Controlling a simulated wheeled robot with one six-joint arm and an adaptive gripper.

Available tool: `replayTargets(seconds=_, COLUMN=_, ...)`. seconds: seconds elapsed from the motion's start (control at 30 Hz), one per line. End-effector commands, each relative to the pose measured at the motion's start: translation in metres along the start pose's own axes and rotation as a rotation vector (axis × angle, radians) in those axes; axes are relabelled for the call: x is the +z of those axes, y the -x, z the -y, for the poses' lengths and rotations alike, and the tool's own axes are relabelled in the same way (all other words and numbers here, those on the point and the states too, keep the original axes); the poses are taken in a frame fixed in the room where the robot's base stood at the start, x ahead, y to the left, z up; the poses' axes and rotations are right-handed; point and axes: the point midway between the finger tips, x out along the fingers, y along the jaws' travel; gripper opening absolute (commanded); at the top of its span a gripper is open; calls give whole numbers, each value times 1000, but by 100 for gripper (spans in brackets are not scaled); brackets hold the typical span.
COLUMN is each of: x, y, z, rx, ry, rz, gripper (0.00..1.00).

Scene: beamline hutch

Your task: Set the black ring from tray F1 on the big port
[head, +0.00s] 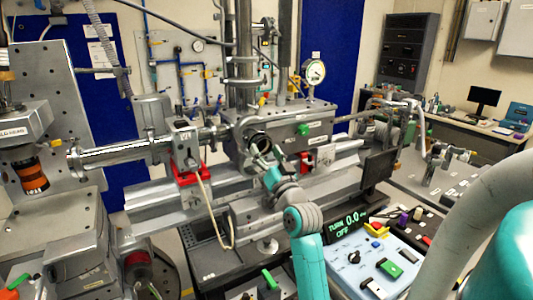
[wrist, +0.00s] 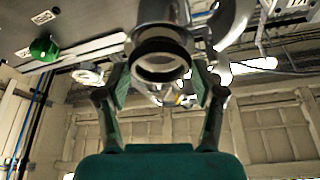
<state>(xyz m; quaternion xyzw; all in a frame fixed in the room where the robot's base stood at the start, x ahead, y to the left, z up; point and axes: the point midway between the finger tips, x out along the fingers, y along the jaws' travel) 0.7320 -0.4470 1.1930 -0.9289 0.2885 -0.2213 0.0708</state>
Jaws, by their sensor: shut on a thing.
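My gripper (head: 267,163) is raised in front of the grey chamber and shut on the black ring. In the wrist view my gripper's fingers (wrist: 160,82) stand on either side of the black ring (wrist: 158,46), which faces me as a dark round band. The ring also shows in the head view (head: 259,142), at the mouth of the big port. The big port (wrist: 161,10) is a shiny metal tube directly behind the ring, and the two look in line. I cannot tell whether ring and port touch. I cannot make out tray F1.
The grey chamber (head: 312,118) carries a green knob (head: 303,129) and a gauge (head: 314,71). A metal tube (head: 115,151) runs left from it. A control panel (head: 375,262) reading "TURN 0.0 OFF" stands at lower right. A bench with small parts (head: 455,185) lies beyond.

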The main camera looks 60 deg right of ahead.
Motion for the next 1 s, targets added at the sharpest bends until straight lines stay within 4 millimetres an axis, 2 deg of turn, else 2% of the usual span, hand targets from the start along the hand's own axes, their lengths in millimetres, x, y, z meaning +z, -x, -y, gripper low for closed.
replayTargets(seconds=1.0, x=4, y=-9, z=0, rx=0, ry=0, rz=0, gripper=43)
